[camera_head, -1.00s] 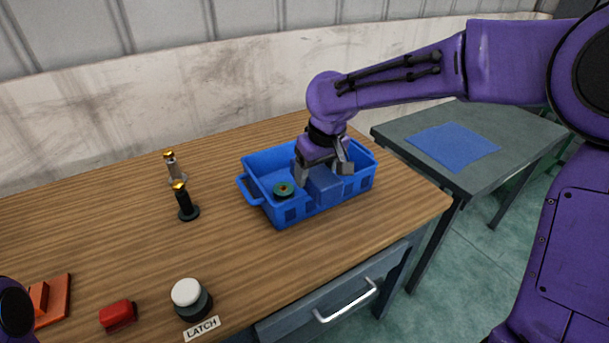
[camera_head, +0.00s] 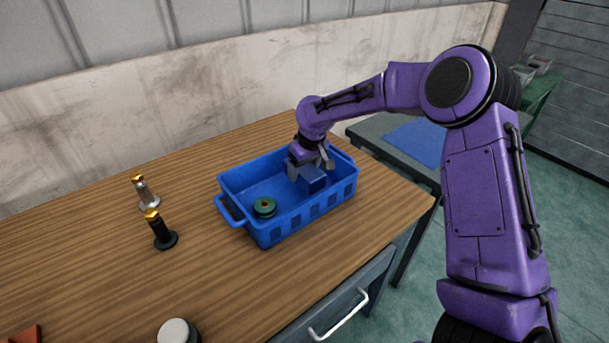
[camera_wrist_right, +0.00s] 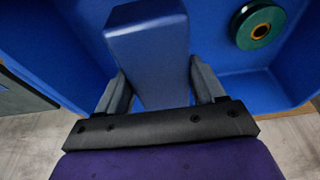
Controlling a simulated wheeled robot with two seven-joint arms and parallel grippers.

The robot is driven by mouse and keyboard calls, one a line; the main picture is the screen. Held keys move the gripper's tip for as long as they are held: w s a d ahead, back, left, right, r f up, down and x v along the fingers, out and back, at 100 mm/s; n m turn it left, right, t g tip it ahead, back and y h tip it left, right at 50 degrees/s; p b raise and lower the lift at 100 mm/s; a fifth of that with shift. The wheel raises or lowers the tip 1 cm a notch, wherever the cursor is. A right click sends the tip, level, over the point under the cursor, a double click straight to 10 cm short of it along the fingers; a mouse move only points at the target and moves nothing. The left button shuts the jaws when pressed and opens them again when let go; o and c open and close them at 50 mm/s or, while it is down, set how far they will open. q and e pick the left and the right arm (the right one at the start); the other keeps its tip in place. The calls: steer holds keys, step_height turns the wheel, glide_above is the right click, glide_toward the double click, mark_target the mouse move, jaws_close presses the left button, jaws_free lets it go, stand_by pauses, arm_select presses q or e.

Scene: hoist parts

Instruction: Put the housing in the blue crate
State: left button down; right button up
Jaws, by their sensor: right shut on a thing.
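The housing looks to be the dark blue block (camera_head: 313,181), inside the blue crate (camera_head: 287,228) at its right part. My right gripper (camera_head: 310,168) reaches down into the crate and is shut on the block. In the right wrist view the block (camera_wrist_right: 148,60) sits between the two fingers (camera_wrist_right: 160,88), with the crate floor (camera_wrist_right: 215,35) behind it. I cannot tell whether the block touches the floor. My left gripper is not in view.
A green wheel with an orange centre (camera_head: 264,207) lies in the crate's left part. A silver post (camera_head: 147,196) and a black post (camera_head: 162,233), both gold-topped, stand left of the crate. A white-topped knob (camera_head: 177,332) is at the front edge. A side table (camera_head: 370,130) with a blue mat (camera_head: 418,143) stands right.

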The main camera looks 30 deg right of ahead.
mark_target(312, 170)
steer(key=shift+w+d+f, duration=0.2)
steer(key=shift+d+f, duration=0.05)
steer(key=shift+f, duration=0.05)
steer(key=x, duration=0.2)
steer(key=p+x, duration=0.1)
steer(key=shift+s+d+f, duration=0.2)
steer(key=shift+d+f, duration=0.05)
steer(key=shift+f, duration=0.15)
steer(key=shift+s, duration=0.1)
steer(key=o, duration=1)
steer(key=shift+f, duration=0.1)
steer(key=v, duration=1.2)
steer(key=shift+a+b, duration=0.1)
steer(key=shift+b, duration=0.3)
